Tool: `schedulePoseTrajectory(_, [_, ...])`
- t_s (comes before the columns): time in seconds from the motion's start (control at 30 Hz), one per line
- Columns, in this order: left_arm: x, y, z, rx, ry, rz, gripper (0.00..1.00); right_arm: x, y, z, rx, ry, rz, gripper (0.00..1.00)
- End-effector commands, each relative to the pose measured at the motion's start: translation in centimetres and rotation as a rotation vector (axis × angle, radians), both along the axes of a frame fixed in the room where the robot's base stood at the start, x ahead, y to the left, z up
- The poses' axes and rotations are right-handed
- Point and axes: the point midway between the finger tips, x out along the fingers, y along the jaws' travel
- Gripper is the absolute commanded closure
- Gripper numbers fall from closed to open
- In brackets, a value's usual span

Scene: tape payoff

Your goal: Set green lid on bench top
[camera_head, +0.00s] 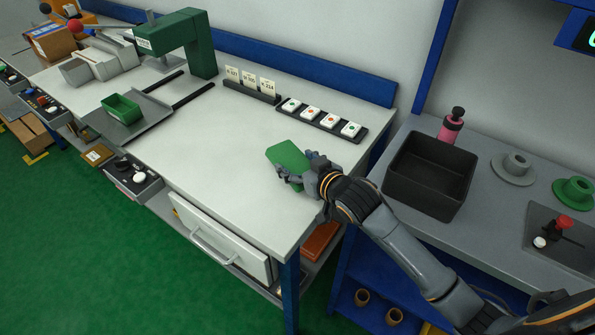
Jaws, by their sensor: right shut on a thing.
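The green lid (287,156) is a flat green piece held over the right part of the white bench top (225,165). My right gripper (292,175) is shut on the lid at its lower right edge. Whether the lid touches the bench top I cannot tell. The fingers hide part of the lid. My left gripper is not in the view.
A rack of cards (252,90) and a dark tray of small white blocks (322,119) stand behind the lid. A green box (121,108) sits on a grey plate to the left. A black bin (431,175) stands on the grey side bench. The bench middle is clear.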

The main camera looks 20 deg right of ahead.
Motion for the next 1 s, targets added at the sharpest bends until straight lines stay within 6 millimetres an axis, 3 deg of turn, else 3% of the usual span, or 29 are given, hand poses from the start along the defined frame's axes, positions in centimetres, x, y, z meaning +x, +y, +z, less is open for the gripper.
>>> schedulePoseTrajectory(0.2, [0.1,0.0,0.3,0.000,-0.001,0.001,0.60,-0.1,-0.1,-3.0,0.000,0.004,0.000,0.58])
schedulePoseTrajectory(0.57, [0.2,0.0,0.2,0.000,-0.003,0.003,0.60,0.0,-0.1,-3.4,-0.001,0.001,0.000,0.58])
schedulePoseTrajectory(0.6, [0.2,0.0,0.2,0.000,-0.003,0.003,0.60,0.0,-0.1,-3.4,-0.001,0.001,0.000,0.27])
schedulePoseTrajectory(0.7, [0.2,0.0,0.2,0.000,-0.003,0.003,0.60,0.0,-0.1,-3.4,-0.001,0.001,0.000,0.07])
schedulePoseTrajectory(1.0, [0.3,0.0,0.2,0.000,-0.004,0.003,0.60,0.0,-0.1,-3.4,-0.001,0.001,0.000,0.06])
